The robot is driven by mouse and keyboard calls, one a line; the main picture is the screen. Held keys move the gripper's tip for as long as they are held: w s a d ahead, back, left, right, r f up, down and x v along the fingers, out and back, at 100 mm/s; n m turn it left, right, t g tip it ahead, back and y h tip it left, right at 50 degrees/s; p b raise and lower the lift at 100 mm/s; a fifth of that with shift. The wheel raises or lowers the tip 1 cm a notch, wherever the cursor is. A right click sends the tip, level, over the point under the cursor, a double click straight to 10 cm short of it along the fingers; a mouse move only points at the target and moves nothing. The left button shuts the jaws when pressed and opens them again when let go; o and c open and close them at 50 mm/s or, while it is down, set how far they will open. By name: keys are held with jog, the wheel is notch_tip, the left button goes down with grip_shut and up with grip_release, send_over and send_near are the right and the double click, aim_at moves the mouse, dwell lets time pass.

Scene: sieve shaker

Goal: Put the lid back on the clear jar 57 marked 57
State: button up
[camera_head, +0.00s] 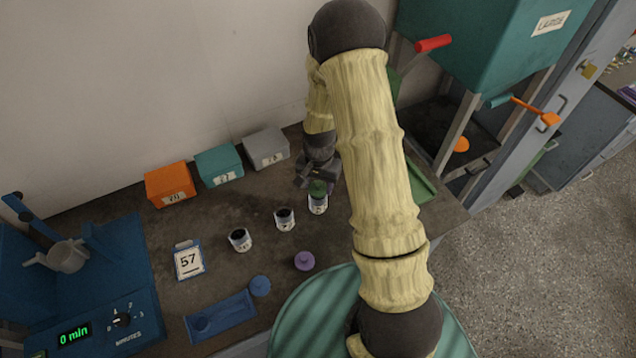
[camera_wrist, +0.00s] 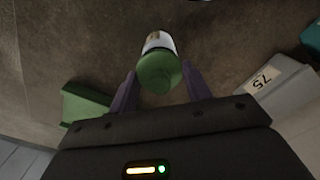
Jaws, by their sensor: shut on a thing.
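My gripper (camera_head: 316,181) is shut on a green lid (camera_head: 318,188), at the rightmost of three small jars. In the wrist view the green lid (camera_wrist: 158,73) lies between my purple fingers. That jar (camera_head: 318,204) has a white label and stands upright under the lid; it also shows in the wrist view (camera_wrist: 158,41). I cannot tell whether the lid rests on its rim or hangs just above. The middle jar (camera_head: 285,220) and left jar (camera_head: 239,241) are open with dark insides. Their label numbers are too small to read.
A purple lid (camera_head: 305,261) and a blue lid (camera_head: 260,286) lie in front. Orange (camera_head: 169,185), teal (camera_head: 218,166) and grey (camera_head: 266,149) boxes line the back. A blue shaker (camera_head: 100,300) is at left.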

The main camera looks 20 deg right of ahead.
dwell(0.8)
jog(key=o, duration=1.5)
jog(key=shift+r+p, duration=2.6)
jog(key=shift+r, duration=0.9)
grip_shut()
jog(key=shift+f+b, duration=1.65)
jog(key=shift+f, duration=0.65)
jog(key=shift+r, duration=0.1)
